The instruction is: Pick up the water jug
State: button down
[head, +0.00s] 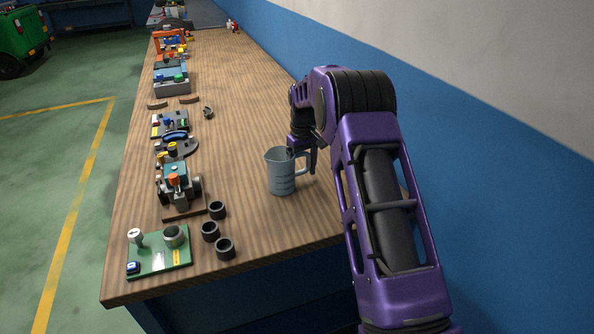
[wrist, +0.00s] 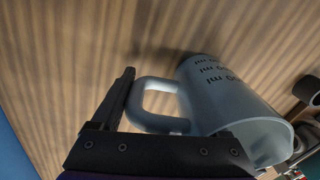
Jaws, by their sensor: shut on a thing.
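The water jug (head: 281,172) is translucent blue-grey with a spout and a handle, and it is upright at the right part of the wooden table in the head view. It also shows in the wrist view (wrist: 228,100), with dark volume marks on its side. My gripper (head: 303,154) is at the jug's handle side, near the rim, and is shut on the jug. In the wrist view one finger lies outside the handle; the other is mostly hidden by the jug's rim. I cannot tell whether the jug's base touches the table.
The wooden table (head: 240,110) has free room behind and around the jug. Several dark cups (head: 210,231) stand to its front left. A green board (head: 160,252) and several toy-like assemblies (head: 176,185) line the left edge. A blue wall (head: 470,130) runs along the right.

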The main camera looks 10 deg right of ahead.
aim_at(302, 154)
jog(key=shift+r, duration=0.15)
jog(key=shift+r+p, duration=0.5)
jog(key=shift+r, duration=4.3)
